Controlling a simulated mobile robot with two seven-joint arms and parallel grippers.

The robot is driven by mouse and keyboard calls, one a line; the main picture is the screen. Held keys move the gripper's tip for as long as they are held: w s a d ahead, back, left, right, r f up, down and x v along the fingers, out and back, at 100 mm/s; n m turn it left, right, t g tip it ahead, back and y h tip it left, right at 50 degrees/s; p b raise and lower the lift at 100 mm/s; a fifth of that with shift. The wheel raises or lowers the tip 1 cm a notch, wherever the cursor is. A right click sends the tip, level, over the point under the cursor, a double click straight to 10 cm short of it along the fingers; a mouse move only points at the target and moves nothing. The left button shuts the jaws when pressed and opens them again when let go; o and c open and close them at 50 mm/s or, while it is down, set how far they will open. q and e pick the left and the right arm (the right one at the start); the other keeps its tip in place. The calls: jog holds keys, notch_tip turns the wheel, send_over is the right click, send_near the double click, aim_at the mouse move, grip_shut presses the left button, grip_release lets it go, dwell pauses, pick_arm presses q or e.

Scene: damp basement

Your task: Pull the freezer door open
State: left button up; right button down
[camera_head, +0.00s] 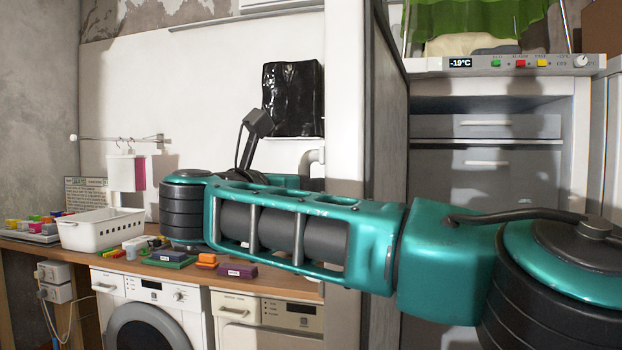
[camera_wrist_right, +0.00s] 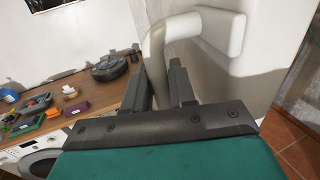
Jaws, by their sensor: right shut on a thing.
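The white freezer door (camera_head: 345,90) stands swung open, seen nearly edge-on in the head view. To its right the freezer interior shows grey drawer fronts (camera_head: 485,127) below a control panel (camera_head: 525,65) reading -19°C. The pale bent door handle (camera_head: 314,158) sticks out on the door's left side; in the right wrist view the handle (camera_wrist_right: 190,28) runs down between the fingers. My right gripper (camera_wrist_right: 165,82) is shut on that handle. In the head view my teal right arm hides most of this gripper and the lower door. My left gripper is not in view.
A wooden counter (camera_head: 45,241) on the left carries a white basket (camera_head: 101,230) and several small coloured boxes. A washing machine (camera_head: 150,308) stands under it. A black bag (camera_head: 292,98) hangs on the wall behind. Green cloth (camera_head: 475,17) lies above the freezer.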

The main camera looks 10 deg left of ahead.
dwell(0.3)
jog(key=c, duration=1.1)
grip_release()
jog(key=shift+w+d, duration=0.1)
jog(key=shift+w, duration=0.05)
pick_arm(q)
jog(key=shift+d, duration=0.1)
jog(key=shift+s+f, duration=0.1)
pick_arm(e)
jog(key=shift+f, duration=0.1)
